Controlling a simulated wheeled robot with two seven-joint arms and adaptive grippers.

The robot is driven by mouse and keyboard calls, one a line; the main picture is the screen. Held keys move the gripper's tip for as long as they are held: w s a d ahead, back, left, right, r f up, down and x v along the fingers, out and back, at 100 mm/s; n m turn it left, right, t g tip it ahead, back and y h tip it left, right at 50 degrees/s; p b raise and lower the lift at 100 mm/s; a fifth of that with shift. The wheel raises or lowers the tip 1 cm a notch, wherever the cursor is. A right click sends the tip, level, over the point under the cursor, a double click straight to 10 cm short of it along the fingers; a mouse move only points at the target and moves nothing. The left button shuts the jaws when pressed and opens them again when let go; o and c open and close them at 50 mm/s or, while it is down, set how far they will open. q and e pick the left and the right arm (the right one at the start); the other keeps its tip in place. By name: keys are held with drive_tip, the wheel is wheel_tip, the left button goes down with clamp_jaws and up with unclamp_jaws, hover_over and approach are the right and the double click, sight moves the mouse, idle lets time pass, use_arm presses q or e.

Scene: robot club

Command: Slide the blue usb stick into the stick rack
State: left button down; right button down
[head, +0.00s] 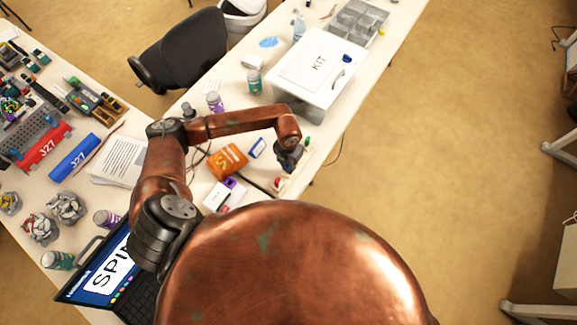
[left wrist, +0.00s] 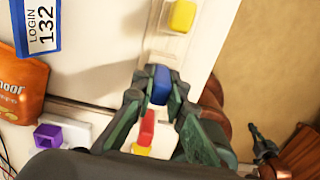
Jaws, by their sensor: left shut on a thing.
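My left gripper (head: 288,160) is over the table's right edge in the head view. In the left wrist view its two dark fingers (left wrist: 160,100) are shut on the blue usb stick (left wrist: 160,84). The stick rack (left wrist: 172,48) is a pale strip along the table edge beneath the gripper. A yellow stick (left wrist: 182,15) stands at its far end. A red piece (left wrist: 147,128) shows between the fingers, behind the blue stick. Whether the blue stick touches the rack, I cannot tell. What looks like my right gripper (left wrist: 260,140) is low at the right, its jaws unclear.
A blue-framed login card (left wrist: 40,25), an orange pouch (head: 228,161) and a purple piece (left wrist: 48,135) lie left of the rack. A white kit box (head: 312,75) stands farther back. An open laptop (head: 100,275) is at lower left. Bare floor lies right of the table.

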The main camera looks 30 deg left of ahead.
use_arm(q)
drive_tip(key=shift+f, duration=0.15)
drive_tip(key=c, duration=1.9)
unclamp_jaws()
drive_tip(key=shift+c, duration=0.2)
drive_tip(key=shift+o, duration=0.5)
drive_tip(key=o, duration=0.4)
